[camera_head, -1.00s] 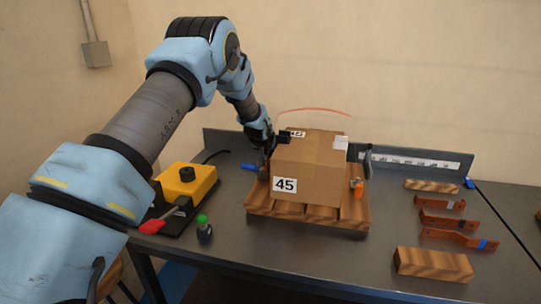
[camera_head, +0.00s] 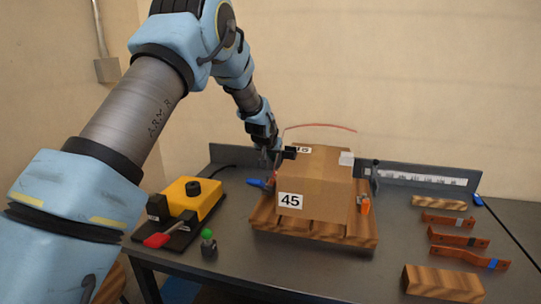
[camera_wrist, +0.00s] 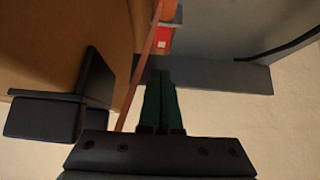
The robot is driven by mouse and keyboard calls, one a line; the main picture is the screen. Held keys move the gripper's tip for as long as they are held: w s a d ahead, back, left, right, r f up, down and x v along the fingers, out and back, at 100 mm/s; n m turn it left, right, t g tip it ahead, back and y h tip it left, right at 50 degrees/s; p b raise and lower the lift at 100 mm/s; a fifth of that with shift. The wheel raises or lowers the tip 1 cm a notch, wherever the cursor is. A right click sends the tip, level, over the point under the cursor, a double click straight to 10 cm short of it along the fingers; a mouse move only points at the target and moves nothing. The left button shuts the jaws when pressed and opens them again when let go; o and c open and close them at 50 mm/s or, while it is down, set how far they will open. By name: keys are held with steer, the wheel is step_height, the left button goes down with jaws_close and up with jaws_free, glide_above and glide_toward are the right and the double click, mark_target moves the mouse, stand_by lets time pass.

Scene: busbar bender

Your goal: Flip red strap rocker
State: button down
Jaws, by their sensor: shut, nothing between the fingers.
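A thin red strap (camera_head: 322,127) arcs above the cardboard box (camera_head: 285,220), which sits on a wooden pallet (camera_head: 305,233). In the wrist view the strap (camera_wrist: 140,78) runs beside the box (camera_wrist: 60,45). A red part with a white mark (camera_wrist: 164,40) lies beyond my fingertips at the strap's far end; I cannot tell for sure that it is the rocker. My gripper (camera_head: 270,166) is at the box's left back side. Its green fingers (camera_wrist: 160,75) are shut and empty, close beside the strap. Whether they touch it is unclear.
A black corner piece (camera_head: 289,153) and a white one (camera_head: 346,158) sit on the box's top edges. A blue-handled item (camera_head: 258,183) is left of the box. A yellow device with a red lever (camera_head: 190,196) and a green-topped item (camera_head: 208,244) stand left. Copper straps (camera_head: 458,239) and wood blocks lie right.

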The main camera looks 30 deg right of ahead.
steer(key=shift+b+v, duration=0.8)
steer(key=shift+v, duration=2.15)
steer(key=shift+s+a+f, duration=0.1)
steer(key=shift+a, duration=0.05)
